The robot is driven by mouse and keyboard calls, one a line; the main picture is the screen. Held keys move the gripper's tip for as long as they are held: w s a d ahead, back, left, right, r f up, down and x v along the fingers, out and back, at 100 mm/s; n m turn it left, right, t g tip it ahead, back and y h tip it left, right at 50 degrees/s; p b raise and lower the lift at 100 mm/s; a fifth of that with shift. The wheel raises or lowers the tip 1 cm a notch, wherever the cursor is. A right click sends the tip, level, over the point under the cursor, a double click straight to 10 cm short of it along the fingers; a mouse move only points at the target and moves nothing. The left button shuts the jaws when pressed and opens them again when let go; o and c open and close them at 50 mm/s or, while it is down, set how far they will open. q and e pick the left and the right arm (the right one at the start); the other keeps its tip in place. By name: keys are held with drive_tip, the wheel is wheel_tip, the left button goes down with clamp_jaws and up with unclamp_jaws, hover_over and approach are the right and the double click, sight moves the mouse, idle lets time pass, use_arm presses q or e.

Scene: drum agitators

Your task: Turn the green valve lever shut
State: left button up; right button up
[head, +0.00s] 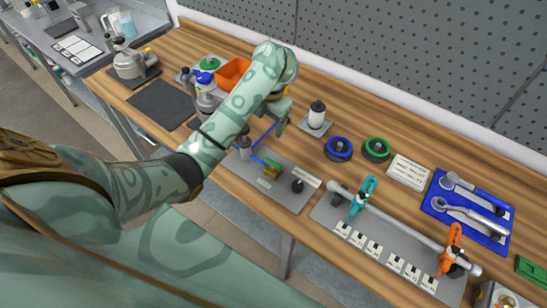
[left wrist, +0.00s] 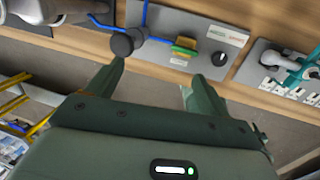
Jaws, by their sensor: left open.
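The green valve lever, a teal-green handle (head: 362,194), sits on a grey pipe on the right half of the bench. Its long side runs across the pipe in the picture. Part of it shows at the right edge of the left wrist view (left wrist: 301,70). My left gripper (head: 281,122) is left of and behind the lever in the head view, above the agitator panel and apart from the lever. In the left wrist view its two fingers (left wrist: 152,82) are spread with nothing between them. My right gripper is not in view.
An orange lever (head: 452,246) is farther along the same pipe. A grey panel (head: 235,169) with a black knob (head: 298,186) is left of the pipe. Blue (head: 338,148) and green (head: 376,149) rings, a white card (head: 408,172) and a blue tool tray (head: 437,208) lie behind.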

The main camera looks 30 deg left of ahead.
sight(274, 162)
use_arm(q)
drive_tip(key=d+f+b, duration=0.1)
drive_tip(key=f+b, duration=0.1)
drive_tip(key=f, duration=0.3)
drive_tip(key=d+f+h+b, duration=0.1)
drive_tip(key=f+b, duration=0.1)
drive_tip(key=f, duration=0.3)
drive_tip(key=d+f+h+b, duration=0.1)
drive_tip(key=f+b, duration=0.1)
drive_tip(key=f, duration=0.3)
drive_tip(key=shift+s+f+g, duration=0.2)
drive_tip(key=shift+s+g, duration=0.05)
drive_tip(key=shift+g, duration=0.05)
drive_tip(key=c, duration=1)
